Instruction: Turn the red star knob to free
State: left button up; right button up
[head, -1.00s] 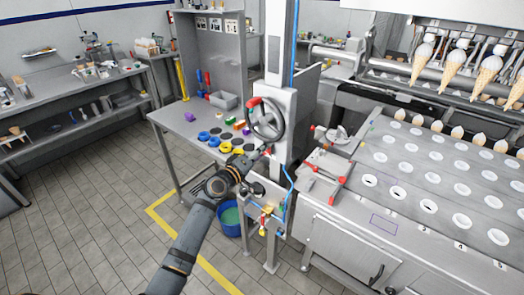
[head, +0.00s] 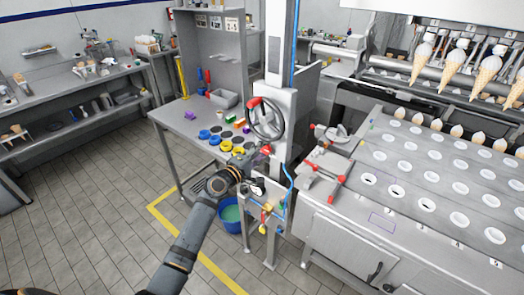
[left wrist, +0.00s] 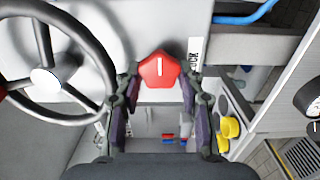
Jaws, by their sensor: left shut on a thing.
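The red star knob (left wrist: 159,69) sits on the pale front of the machine column, with its white pointer line upright in the left wrist view. My left gripper (left wrist: 160,90) has its fingers on both sides of the knob and is shut on it. In the head view, my left gripper (head: 257,160) reaches the column just below the handwheel, and the knob (head: 267,152) is mostly hidden there. A white label (left wrist: 194,53), its lettering ending in "CK", stands right of the knob. Dark tips at the head view's bottom edge may be my right gripper (head: 399,291); their state is unclear.
A handwheel (head: 265,120) with a red grip is close above the knob, left of it in the wrist view. A bench (head: 180,118) with coloured rings stands left of the column. Small valves (head: 266,207) and a blue bucket (head: 229,218) are below. Open floor lies left.

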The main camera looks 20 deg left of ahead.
pick_arm(q)
jog(key=o, duration=1.1)
jog(key=shift+o, duration=0.2)
jog(key=v, duration=1.2)
